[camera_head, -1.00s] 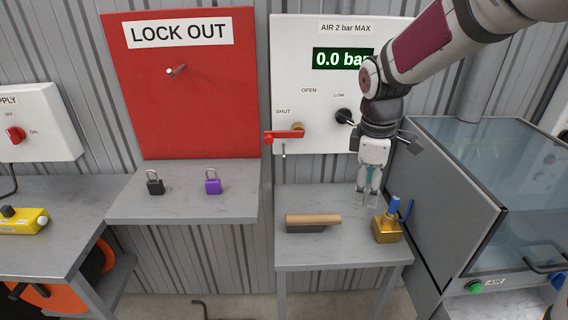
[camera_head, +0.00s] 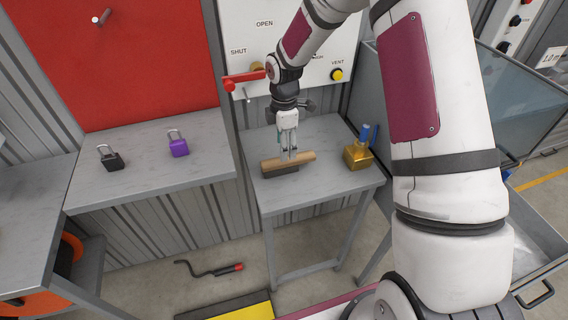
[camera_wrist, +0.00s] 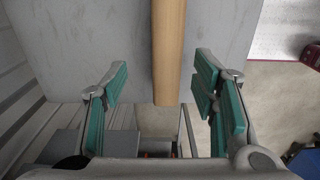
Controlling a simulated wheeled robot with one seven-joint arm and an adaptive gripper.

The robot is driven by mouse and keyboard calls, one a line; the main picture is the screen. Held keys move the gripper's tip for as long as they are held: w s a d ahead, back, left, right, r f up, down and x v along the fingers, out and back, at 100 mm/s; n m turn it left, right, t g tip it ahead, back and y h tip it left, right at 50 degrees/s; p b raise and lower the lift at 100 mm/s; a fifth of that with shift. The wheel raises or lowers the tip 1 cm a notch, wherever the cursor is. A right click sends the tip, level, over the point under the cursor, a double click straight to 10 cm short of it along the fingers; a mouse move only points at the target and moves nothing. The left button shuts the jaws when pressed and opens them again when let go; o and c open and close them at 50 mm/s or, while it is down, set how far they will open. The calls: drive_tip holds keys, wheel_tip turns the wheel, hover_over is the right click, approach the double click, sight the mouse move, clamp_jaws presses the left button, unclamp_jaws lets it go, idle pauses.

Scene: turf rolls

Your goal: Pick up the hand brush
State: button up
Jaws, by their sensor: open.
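The hand brush (camera_head: 279,166) lies on the small grey table, its tan wooden back uppermost and dark bristles below. In the wrist view its wooden back (camera_wrist: 168,50) runs from the top edge down to between the fingers. My gripper (camera_head: 289,155) points down at the brush in the head view, with its fingertips close to the wood. In the wrist view the gripper (camera_wrist: 160,95) is open, with a green-padded finger on each side and a visible gap between each pad and the wood. Contact with the brush is not visible.
A black padlock (camera_head: 110,158) and a purple padlock (camera_head: 178,144) stand on the left shelf. A red handle (camera_head: 243,80) sticks out of the panel behind.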

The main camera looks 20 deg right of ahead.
sight(288, 164)
drive_tip(key=f, duration=0.2)
drive_tip(key=s+f+p, duration=0.1)
drive_tip(key=f, duration=0.2)
drive_tip(key=shift+f, duration=0.55)
drive_tip(key=shift+w, duration=0.1)
clamp_jaws()
